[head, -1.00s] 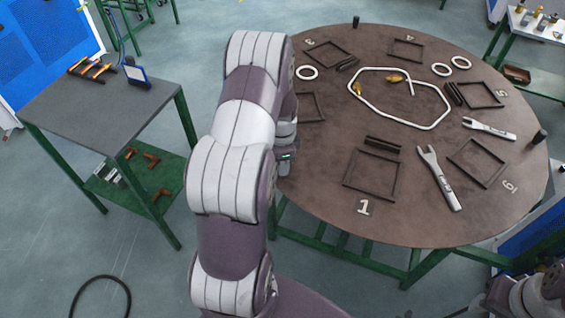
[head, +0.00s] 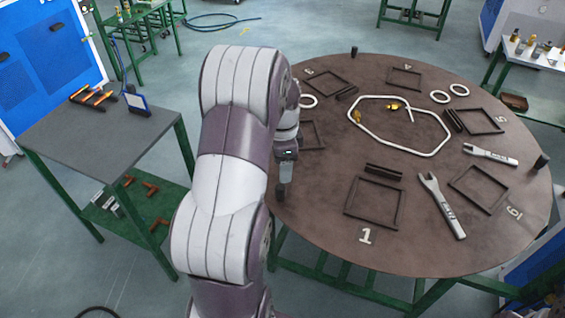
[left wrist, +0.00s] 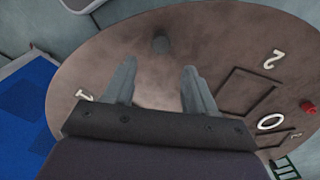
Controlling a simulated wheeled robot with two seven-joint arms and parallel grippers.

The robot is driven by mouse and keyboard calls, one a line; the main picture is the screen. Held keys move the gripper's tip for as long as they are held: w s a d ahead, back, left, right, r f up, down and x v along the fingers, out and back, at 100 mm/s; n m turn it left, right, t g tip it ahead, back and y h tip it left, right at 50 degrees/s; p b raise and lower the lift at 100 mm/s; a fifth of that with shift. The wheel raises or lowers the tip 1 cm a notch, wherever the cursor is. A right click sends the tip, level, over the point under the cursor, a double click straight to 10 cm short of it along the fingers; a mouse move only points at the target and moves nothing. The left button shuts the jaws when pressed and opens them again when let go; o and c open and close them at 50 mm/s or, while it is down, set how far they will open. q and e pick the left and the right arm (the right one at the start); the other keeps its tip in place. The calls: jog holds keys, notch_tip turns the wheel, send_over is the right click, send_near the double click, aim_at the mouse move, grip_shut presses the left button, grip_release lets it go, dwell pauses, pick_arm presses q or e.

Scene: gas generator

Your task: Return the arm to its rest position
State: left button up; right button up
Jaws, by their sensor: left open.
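My left arm rises through the middle-left of the head view, and its gripper (head: 284,188) is partly hidden beside the left edge of the round brown table (head: 330,220). In the left wrist view the two fingers of my left gripper (left wrist: 157,72) are spread apart with nothing between them, over the table top (left wrist: 170,45).
The round table holds a bent white tube (head: 432,152), dark square frames (head: 375,198), white rings (head: 439,97) and two wrenches (head: 442,207). A grey side table (head: 80,135) stands left of my arm, with floor between.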

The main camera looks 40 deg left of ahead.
pick_arm(q)
jog(key=shift+r, duration=1.15)
jog(key=shift+a, duration=0.1)
jog(key=n, duration=0.1)
jog(key=f+n, duration=0.1)
jog(key=n, duration=0.2)
jog(key=shift+s+d+f, duration=0.2)
jog(key=shift+f, duration=0.05)
jog(key=s+d+n, duration=0.1)
jog(key=s+d, duration=0.4)
jog(key=d, duration=0.4)
jog(key=s+d+n+t, duration=0.1)
jog(key=s+d+n, duration=0.1)
jog(key=s+d, duration=0.3)
jog(key=d, duration=0.4)
jog(key=shift+d+f, duration=0.15)
jog(key=shift+f, duration=0.2)
jog(key=shift+s+d, duration=0.1)
